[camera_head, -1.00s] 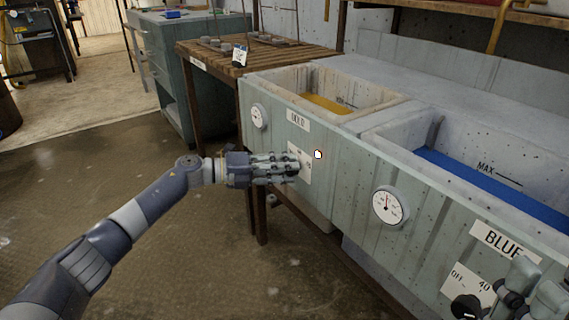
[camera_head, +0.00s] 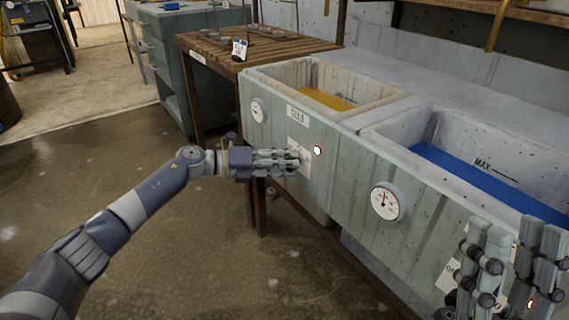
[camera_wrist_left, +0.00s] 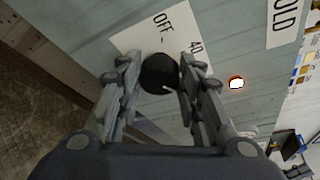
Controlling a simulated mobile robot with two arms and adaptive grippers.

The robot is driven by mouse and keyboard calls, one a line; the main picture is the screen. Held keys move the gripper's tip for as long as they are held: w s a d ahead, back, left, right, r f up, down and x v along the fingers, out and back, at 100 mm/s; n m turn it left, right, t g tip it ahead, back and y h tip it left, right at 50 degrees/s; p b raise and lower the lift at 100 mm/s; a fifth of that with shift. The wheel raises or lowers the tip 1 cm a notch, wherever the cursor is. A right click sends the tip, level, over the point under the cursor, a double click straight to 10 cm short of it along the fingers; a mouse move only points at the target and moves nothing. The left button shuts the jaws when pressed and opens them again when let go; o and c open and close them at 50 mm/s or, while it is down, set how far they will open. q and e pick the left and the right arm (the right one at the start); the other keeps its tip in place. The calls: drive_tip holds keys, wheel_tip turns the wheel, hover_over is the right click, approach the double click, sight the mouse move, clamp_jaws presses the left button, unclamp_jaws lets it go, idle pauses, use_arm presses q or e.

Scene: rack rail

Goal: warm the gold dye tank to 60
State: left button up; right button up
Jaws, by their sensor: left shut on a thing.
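The gold dye tank (camera_head: 378,109) holds yellow-gold dye (camera_head: 325,98). Its front carries a GOLD label (camera_head: 298,113), a round dial gauge (camera_head: 258,111) too small to read, and a lit lamp (camera_head: 317,150). My left gripper (camera_head: 297,160) is at the gold tank's control plate. In the left wrist view its fingers (camera_wrist_left: 157,82) are shut on the black knob (camera_wrist_left: 159,72), below the OFF and 40 marks on the white plate (camera_wrist_left: 181,36). The knob's setting is unclear. My right gripper (camera_head: 513,240) is open, fingers apart, in front of the blue tank's control plate.
The blue tank (camera_head: 400,127) with blue dye (camera_head: 480,180) and its gauge (camera_head: 387,202) stands at the right. A slatted wooden table (camera_head: 215,50) adjoins the gold tank at the left. The floor (camera_head: 130,190) in front is clear.

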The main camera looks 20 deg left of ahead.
use_arm(q)
drive_tip(key=o, duration=1.1)
drive_tip(key=shift+c, duration=0.2)
drive_tip(key=v, duration=1.2)
